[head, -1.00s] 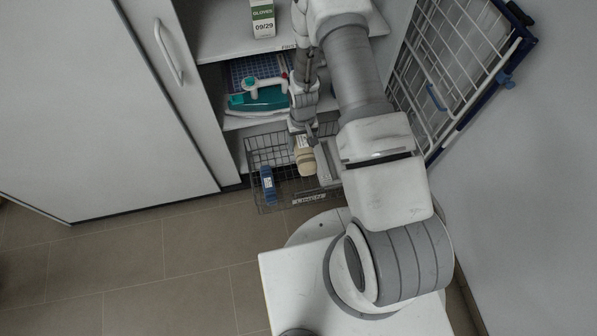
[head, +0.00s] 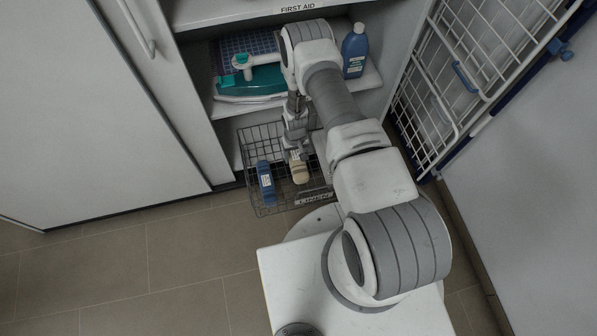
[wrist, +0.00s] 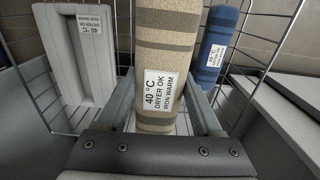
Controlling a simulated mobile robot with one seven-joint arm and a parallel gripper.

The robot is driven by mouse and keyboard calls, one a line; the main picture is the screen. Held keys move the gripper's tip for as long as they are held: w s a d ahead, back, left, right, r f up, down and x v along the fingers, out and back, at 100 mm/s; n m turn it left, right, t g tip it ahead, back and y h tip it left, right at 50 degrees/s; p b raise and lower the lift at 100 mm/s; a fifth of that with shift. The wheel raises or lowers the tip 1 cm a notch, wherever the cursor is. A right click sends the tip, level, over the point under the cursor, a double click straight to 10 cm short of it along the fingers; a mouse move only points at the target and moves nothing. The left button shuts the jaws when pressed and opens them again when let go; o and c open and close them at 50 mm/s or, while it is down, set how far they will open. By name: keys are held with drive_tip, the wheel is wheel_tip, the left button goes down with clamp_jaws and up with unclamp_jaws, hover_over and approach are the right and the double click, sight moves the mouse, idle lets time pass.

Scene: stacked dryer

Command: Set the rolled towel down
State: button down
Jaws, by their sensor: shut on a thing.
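My gripper (head: 297,155) is shut on a beige rolled towel (head: 300,172) with darker stripes. The wrist view shows the towel (wrist: 166,45) between both fingers (wrist: 160,108), its white care label facing the camera. The towel is at or inside the wire basket (head: 258,207) marked LINEN. I cannot tell whether it touches the basket floor. A blue rolled towel (head: 266,184) stands in the basket to its left; it also shows at the right of the wrist view (wrist: 218,42). A pale grey towel (wrist: 75,60) is at the left of the wrist view.
The basket is at the bottom of an open cupboard. Above it, a shelf holds a teal and white iron (head: 262,80) and a blue bottle (head: 355,52). A closed door (head: 75,100) is at left, a wire rack (head: 470,75) at right.

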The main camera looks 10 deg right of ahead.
wheel_tip(320, 180, down, 16)
drive_tip(key=b, duration=0.5)
drive_tip(key=shift+r+b, duration=0.15)
drive_tip(key=shift+b, duration=0.25)
drive_tip(key=shift+c, duration=0.2)
unclamp_jaws()
